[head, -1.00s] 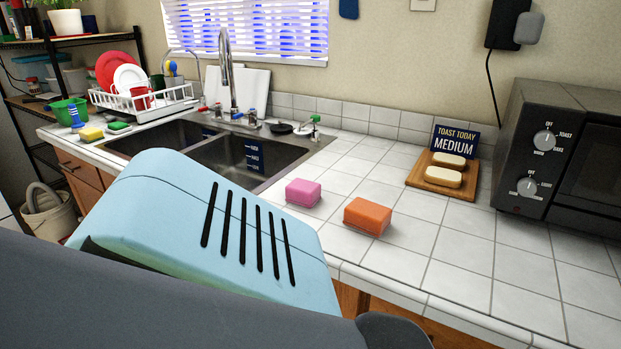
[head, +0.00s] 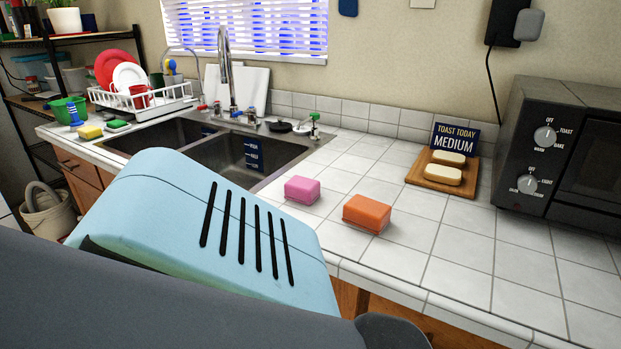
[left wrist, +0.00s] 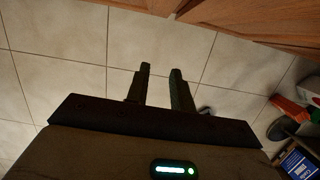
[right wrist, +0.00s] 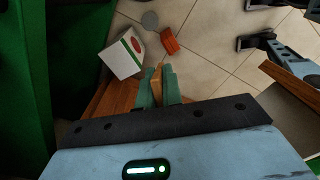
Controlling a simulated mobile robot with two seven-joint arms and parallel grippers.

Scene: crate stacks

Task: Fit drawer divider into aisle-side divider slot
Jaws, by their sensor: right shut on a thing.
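In the right wrist view, my right gripper (right wrist: 157,76) is shut on a thin light wooden piece (right wrist: 156,88), which looks like the drawer divider. Only a narrow strip of it shows between the green fingers. Brown wood (right wrist: 108,96) lies just beyond and to the left of the fingers; I cannot tell whether the held piece touches it. The aisle-side slot cannot be made out in any view. In the left wrist view, my left gripper (left wrist: 161,72) is open and empty above the tiled floor. Neither gripper shows in the head view.
A white box (right wrist: 123,54) and an orange object (right wrist: 169,41) are on the floor near the right gripper. Wooden cabinet fronts (left wrist: 265,18) border the left gripper's view.

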